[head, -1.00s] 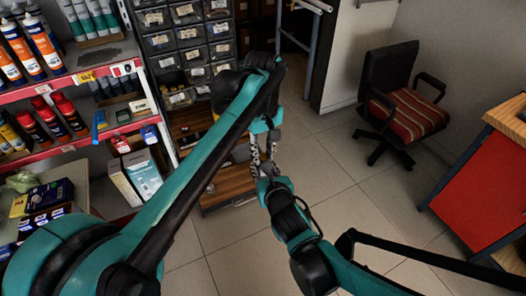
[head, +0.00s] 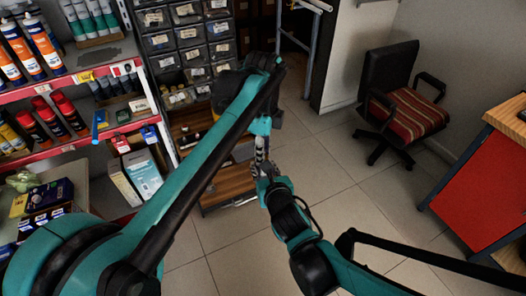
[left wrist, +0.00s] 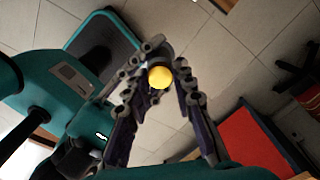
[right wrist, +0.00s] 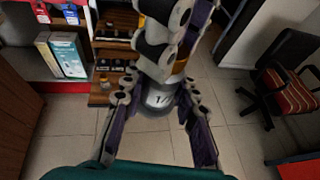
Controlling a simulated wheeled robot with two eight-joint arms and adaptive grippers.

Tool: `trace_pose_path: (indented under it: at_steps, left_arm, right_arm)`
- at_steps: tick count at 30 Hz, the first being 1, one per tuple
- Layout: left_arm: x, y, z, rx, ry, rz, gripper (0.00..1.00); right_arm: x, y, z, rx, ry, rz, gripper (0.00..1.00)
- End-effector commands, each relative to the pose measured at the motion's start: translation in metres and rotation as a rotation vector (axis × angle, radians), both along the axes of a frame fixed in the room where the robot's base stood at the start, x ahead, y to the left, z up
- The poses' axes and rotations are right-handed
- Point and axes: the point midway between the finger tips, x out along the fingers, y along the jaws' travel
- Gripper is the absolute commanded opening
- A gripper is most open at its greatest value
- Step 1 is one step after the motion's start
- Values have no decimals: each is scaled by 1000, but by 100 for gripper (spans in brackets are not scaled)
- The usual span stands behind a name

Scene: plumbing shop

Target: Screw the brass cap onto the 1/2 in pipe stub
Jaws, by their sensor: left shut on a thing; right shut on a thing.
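My left gripper (head: 262,152) points down and my right gripper (head: 266,180) points up, so they meet tip to tip. In the left wrist view the round yellow brass cap (left wrist: 160,77) sits between the left fingertips, which are shut on it. In the right wrist view the right fingers are shut on the grey pipe stub (right wrist: 160,98), which bears a partly visible "1/" mark. A sliver of the brass cap (right wrist: 180,66) shows directly above the stub, among the left fingers. The cap and stub look in line; fingers hide the joint, so I cannot tell how far they are engaged.
A shelf (head: 70,150) with tubes, cans and boxes stands at left. Drawer bins (head: 185,40) and a low wooden shelf (head: 232,183) are behind the grippers. A striped chair (head: 400,110) and a red cabinet (head: 485,175) are at right. Tiled floor lies open between.

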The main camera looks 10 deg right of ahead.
Motion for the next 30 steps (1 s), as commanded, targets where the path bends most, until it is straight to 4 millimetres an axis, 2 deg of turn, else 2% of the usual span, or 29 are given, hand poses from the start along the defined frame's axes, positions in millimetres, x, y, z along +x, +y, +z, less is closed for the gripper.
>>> trace_pose_path:
  at_steps: [2,6,7,9,10,18,22,26,30]
  left_arm:
    - [2,0,0,-1,-5,-117,0]
    - [2,0,0,-1,-5,-115,0]
    - [2,0,0,-1,-5,-115,27]
    - [2,0,0,-2,-5,-114,46]
    - [2,0,0,-1,-4,-114,49]
    - [1,0,0,0,-2,-113,49]
    - [1,0,8,-1,-2,-113,49]
    - [1,0,29,-1,-2,-113,49]
    - [1,0,60,0,-2,-113,49]
  right_arm:
    - [-1,0,0,1,-1,2,0]
    - [-1,0,0,1,-1,2,0]
    - [-1,0,0,1,-1,2,0]
    - [-1,0,0,1,-1,2,0]
    - [-1,0,0,0,-1,2,0]
    - [0,0,0,0,-1,1,0]
    - [0,0,0,0,-1,1,0]
    - [0,0,1,0,-1,1,0]
    - [0,0,1,0,-1,1,0]
